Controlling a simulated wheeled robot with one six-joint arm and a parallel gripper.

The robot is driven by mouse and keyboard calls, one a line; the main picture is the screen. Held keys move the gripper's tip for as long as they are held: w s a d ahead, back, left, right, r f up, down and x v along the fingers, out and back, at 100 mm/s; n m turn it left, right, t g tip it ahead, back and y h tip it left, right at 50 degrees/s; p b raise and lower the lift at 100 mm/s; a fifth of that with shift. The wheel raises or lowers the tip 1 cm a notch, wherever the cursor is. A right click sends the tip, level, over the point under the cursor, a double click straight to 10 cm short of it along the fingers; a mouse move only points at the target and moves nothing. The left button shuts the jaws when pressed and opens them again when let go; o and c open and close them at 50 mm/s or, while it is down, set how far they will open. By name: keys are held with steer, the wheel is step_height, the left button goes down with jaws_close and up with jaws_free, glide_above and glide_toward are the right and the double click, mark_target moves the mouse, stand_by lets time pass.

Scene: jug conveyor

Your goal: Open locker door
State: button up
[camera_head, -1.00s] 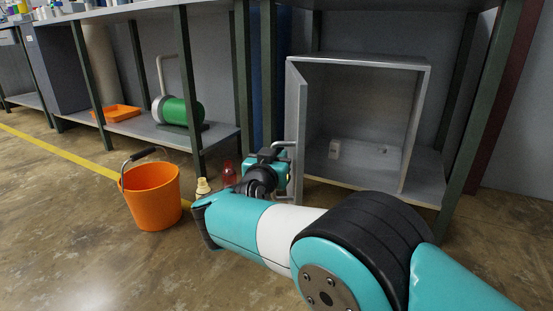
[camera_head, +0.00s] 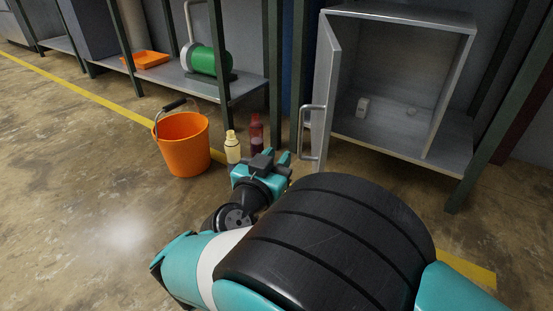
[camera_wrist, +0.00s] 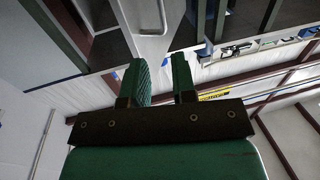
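The grey locker (camera_head: 400,14) stands on the lower shelf with its door (camera_head: 324,85) swung wide open, so the inside shows. The door's bar handle (camera_head: 303,135) is on the left side of the door and also shows in the wrist view (camera_wrist: 150,48), just beyond the fingers. My gripper (camera_head: 273,158) is just left of and below the handle, apart from it in the head view. In the wrist view my gripper (camera_wrist: 162,78) has a gap between its two green fingers and grips nothing.
An orange bucket (camera_head: 182,145), a cream bottle (camera_head: 232,147) and a dark red bottle (camera_head: 256,133) stand on the floor left of the door. A small white item (camera_head: 362,106) is inside the locker. Green table legs (camera_head: 274,75) flank the locker. Floor at left is open.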

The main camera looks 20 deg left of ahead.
steer(key=shift+s, duration=0.25)
